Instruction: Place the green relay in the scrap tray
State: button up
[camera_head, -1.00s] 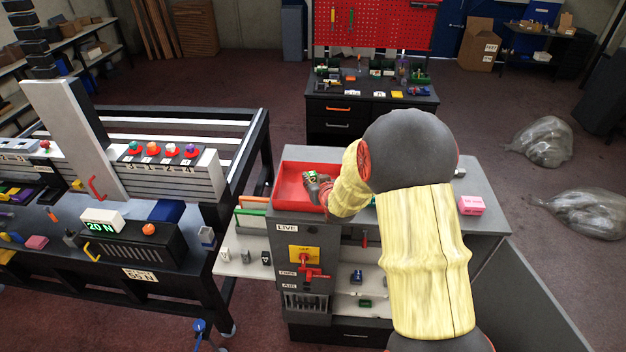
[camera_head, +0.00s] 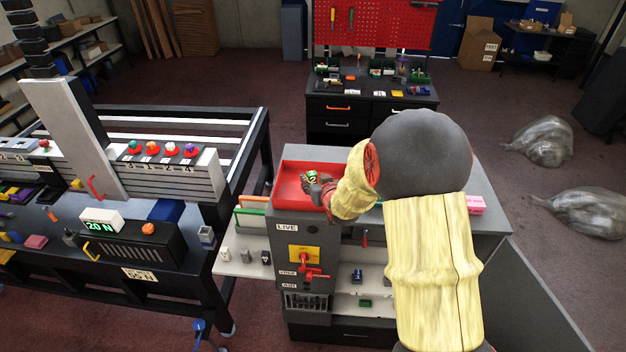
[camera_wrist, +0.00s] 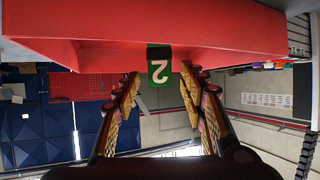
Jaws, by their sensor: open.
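The green relay (camera_head: 311,176), with a white "2" on a dark patch, is at the red scrap tray (camera_head: 290,190) on top of the grey cabinet. In the wrist view the relay (camera_wrist: 158,64) shows against the red tray (camera_wrist: 110,28), between and beyond my fingertips. My gripper (camera_wrist: 158,82) is open, with a gap on both sides of the relay. In the head view my gripper (camera_head: 320,187) is over the tray, just right of and below the relay. Whether the relay's underside rests on the tray floor is hard to tell.
A red switch handle on a yellow plate (camera_head: 305,254) is on the cabinet front. Open shelves below hold a blue part (camera_head: 357,276) and a green part (camera_head: 365,303). A pink box (camera_head: 475,204) stands right of my arm. A black bench with a gantry is at left.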

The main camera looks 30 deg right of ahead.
jog(key=s+a+r+g+b, duration=0.1)
jog(key=s+a+r, duration=0.2)
jog(key=s+r, duration=0.3)
jog(key=s+a+r+g, duration=0.1)
jog(key=s+a+r, duration=0.3)
jog(key=s, duration=0.4)
jog(key=s+a+r+g+y, duration=0.1)
jog(key=s+a, duration=0.3)
jog(key=s, duration=0.3)
jog(key=s+a+r+n+g, duration=0.1)
jog(key=s+a, duration=0.3)
jog(key=s, duration=0.4)
jog(key=s+a+r+n+g+y, duration=0.1)
jog(key=s+a+r+g, duration=0.2)
jog(key=s, duration=0.5)
jog(key=shift+a+r+y, duration=0.25)
jog(key=shift+a+y, duration=0.05)
jog(key=shift+a, duration=0.45)
jog(key=shift+s+f+b, duration=0.1)
jog(key=shift+b, duration=0.25)
notch_tip(320, 180, down, 27)
jog(key=b, duration=2.6)
jog(key=shift+b, duration=0.35)
jog(key=shift+r, duration=0.2)
